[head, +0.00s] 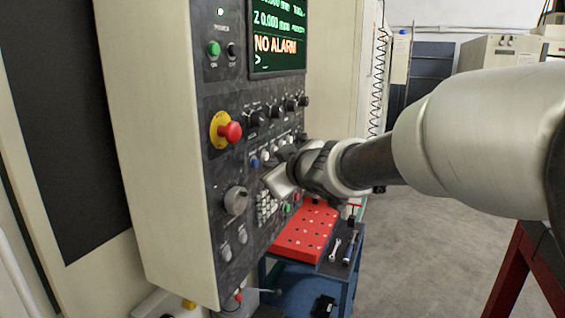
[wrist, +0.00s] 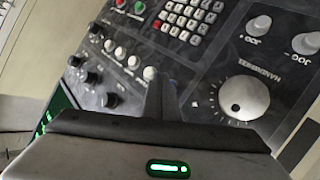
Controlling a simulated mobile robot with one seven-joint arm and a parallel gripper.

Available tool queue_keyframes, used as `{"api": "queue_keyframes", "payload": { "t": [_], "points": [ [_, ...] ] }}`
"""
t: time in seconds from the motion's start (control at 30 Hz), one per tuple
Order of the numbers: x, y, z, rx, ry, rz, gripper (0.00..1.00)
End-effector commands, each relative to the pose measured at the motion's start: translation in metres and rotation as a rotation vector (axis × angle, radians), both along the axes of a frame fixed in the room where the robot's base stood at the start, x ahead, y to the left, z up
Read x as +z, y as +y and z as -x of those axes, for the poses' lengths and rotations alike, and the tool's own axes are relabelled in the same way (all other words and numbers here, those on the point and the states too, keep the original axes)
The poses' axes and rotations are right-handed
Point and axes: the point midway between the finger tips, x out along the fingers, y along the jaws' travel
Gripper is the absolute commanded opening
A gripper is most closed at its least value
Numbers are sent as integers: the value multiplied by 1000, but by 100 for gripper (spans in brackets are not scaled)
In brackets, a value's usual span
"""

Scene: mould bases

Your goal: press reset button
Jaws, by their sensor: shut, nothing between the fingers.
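The machine's control panel (head: 225,160) fills the middle of the head view. No button label reading "reset" is legible. A blue button (head: 255,163) sits in a row with several white buttons (head: 265,156) on the panel. My gripper (head: 268,180) is close to the panel face, just right of and below the blue button; whether it touches cannot be told. In the wrist view my gripper (wrist: 161,92) is shut and empty, its tips between the white buttons (wrist: 134,61) and the large handwheel dial (wrist: 243,96). A bit of blue shows beside the fingertips, mostly hidden.
A red emergency stop (head: 230,131) on a yellow base and a grey handwheel (head: 236,200) stick out from the panel. A keypad (wrist: 190,22) lies above my fingertips in the wrist view. The screen (head: 277,38) reads NO ALARM. A red-topped cart (head: 300,238) stands below.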

Motion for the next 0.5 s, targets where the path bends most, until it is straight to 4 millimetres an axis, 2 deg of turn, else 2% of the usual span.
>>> {"api": "queue_keyframes", "payload": {
  "t": [0.2,0.5],
  "points": [
    [1,-3,1,-2,1,1,0],
    [2,-31,11,-3,3,0,0]
  ]
}}
